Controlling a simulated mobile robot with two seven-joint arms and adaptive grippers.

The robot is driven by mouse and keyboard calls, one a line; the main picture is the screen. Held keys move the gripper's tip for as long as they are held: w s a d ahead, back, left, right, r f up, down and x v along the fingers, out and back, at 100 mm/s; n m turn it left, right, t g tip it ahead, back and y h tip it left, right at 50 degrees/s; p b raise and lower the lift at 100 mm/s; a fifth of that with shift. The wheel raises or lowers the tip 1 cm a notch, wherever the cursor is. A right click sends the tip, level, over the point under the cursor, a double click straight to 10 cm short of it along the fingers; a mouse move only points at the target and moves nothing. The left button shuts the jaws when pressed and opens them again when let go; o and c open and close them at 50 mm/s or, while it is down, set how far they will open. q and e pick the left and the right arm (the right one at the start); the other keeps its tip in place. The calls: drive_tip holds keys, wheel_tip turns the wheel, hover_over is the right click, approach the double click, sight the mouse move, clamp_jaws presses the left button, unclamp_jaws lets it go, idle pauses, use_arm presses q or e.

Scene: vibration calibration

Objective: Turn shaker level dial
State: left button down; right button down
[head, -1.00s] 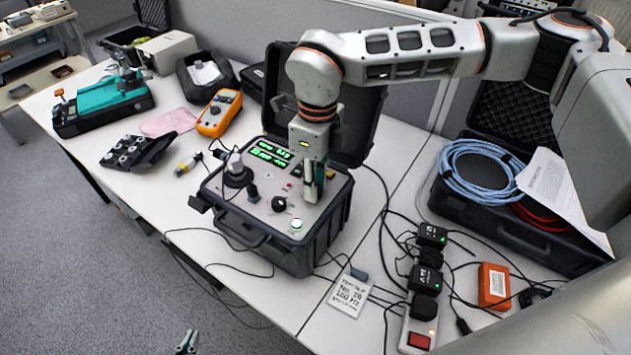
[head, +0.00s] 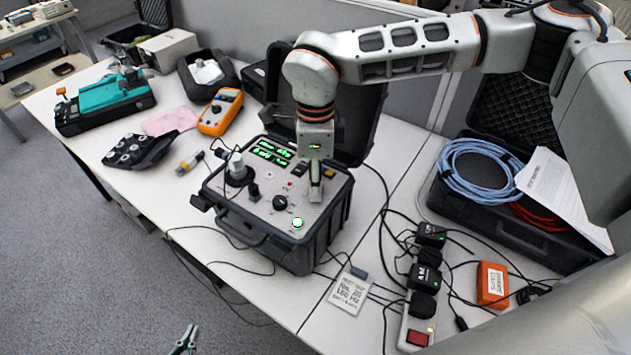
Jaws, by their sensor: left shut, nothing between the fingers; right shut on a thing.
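The shaker unit (head: 322,235) is a dark open case with a grey control panel, green-lit displays (head: 272,151) and several knobs. My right gripper (head: 315,196) points straight down at the right part of this panel. It is shut on the shaker level dial, which its fingers hide almost wholly. A separate black knob (head: 280,203) and a green-lit button (head: 298,223) are uncovered in front of it. My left gripper (head: 188,335) is at the bottom edge of the view, over the floor, shut and empty, away from the unit.
A white cylindrical piece (head: 236,165) stands on the panel's left. An orange multimeter (head: 221,111) lies behind left. A note card (head: 349,291), a power strip (head: 417,325) with adapters and loose cables are to the right. A case with blue cable (head: 480,172) is farther right.

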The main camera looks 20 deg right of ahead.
drive_tip(key=c, duration=2.1)
unclamp_jaws()
wheel_tip(320, 180, up, 12)
drive_tip(key=shift+w, duration=0.3)
drive_tip(key=shift+d, duration=0.1)
